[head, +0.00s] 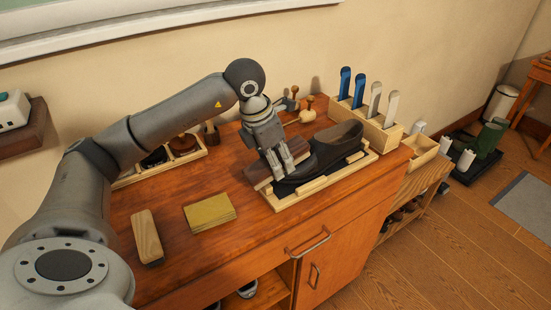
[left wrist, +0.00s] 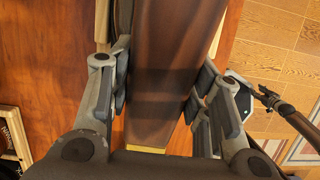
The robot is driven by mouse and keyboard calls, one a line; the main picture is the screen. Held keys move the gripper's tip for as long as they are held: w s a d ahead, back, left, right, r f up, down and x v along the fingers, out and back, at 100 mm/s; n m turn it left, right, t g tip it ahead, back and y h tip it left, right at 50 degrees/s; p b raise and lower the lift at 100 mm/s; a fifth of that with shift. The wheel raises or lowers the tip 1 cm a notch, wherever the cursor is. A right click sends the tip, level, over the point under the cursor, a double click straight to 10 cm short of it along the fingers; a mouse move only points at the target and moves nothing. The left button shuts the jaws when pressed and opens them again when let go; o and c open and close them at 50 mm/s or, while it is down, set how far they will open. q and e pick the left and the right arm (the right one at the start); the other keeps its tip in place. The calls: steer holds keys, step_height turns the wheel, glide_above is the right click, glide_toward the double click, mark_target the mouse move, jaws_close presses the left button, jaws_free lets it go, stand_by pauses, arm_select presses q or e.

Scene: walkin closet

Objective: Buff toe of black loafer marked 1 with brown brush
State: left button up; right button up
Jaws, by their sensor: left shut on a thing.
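The black loafer (head: 338,145) lies on a light wooden tray (head: 330,182) on the cabinet top, its toe toward the left. I cannot read a mark on it. My left gripper (head: 284,166) is over the toe end, pointing down. It is shut on the brown brush (head: 260,178), a long dark brown block that also shows between the fingers in the left wrist view (left wrist: 172,75). The brush lies at the toe; whether it touches the leather I cannot tell. The gripper hides part of the toe. My right gripper is not in view.
A tray of tins (head: 165,168) stands behind my arm. A box of shoehorns (head: 378,130) stands behind the loafer.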

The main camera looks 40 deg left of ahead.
arm_select(q)
steer(key=shift+w+a, duration=0.4)
steer(key=shift+a, duration=0.4)
steer(key=shift+w+a, duration=0.35)
steer(key=shift+a, duration=0.4)
steer(key=shift+s+d, duration=0.3)
steer(key=shift+d, duration=0.3)
steer(key=shift+s+d, duration=0.25)
steer(key=shift+d, duration=0.35)
steer(key=shift+s+d, duration=0.3)
steer(key=shift+d, duration=0.3)
steer(key=shift+w+a+b, duration=0.1)
steer(key=shift+w+a, duration=0.2)
steer(key=shift+a, duration=0.3)
steer(key=shift+w+a+b, duration=0.1)
steer(key=shift+w+a, duration=0.15)
steer(key=shift+a, duration=0.4)
steer(key=shift+w+a+b, duration=0.1)
steer(key=shift+w+a, duration=0.2)
steer(key=shift+a, duration=0.3)
steer(key=p+v, duration=0.4)
steer(key=v, duration=0.2)
steer(key=shift+s+r, duration=0.25)
steer(key=shift+r, duration=0.15)
